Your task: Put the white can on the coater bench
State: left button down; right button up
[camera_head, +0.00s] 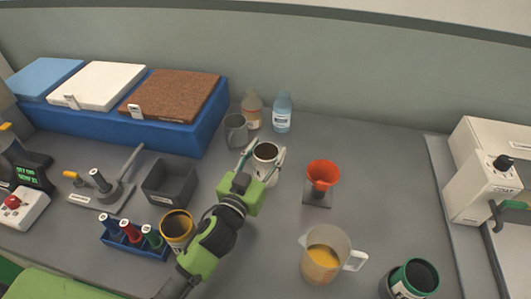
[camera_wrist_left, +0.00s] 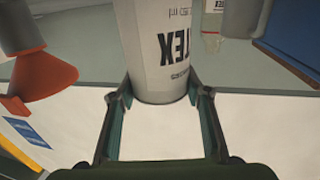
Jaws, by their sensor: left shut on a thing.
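The white can (camera_head: 266,152) is upright near the middle of the bench, with an open dark top. It also shows close up in the left wrist view (camera_wrist_left: 160,50), with dark lettering upside down there. My left gripper (camera_head: 263,160) is shut on it, one finger on each side. I cannot tell whether the can's base touches the surface. A cream coater machine (camera_head: 483,165) stands at the far right, beside a raised grey edge (camera_head: 445,190). My right gripper is not in view.
A red funnel on a stand (camera_head: 322,175) is just right of the can. A grey cup (camera_head: 236,131) and two bottles (camera_head: 282,113) stand behind it. A jug of yellow liquid (camera_head: 322,258) and a green-rimmed can (camera_head: 413,278) are at front right. Bench between funnel and coater is clear.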

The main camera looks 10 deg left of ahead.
pick_arm(q)
jog(key=shift+s+r, duration=0.1)
jog(key=shift+s, duration=0.05)
jog(key=shift+d, duration=0.1)
jog(key=c, duration=1.4)
grip_release()
jog(key=shift+c, duration=0.2)
jog(key=o, duration=0.3)
jog(key=shift+f, duration=0.2)
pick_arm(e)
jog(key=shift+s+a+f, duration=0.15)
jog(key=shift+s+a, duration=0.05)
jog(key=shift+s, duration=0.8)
pick_arm(q)
jog(key=shift+r, duration=0.15)
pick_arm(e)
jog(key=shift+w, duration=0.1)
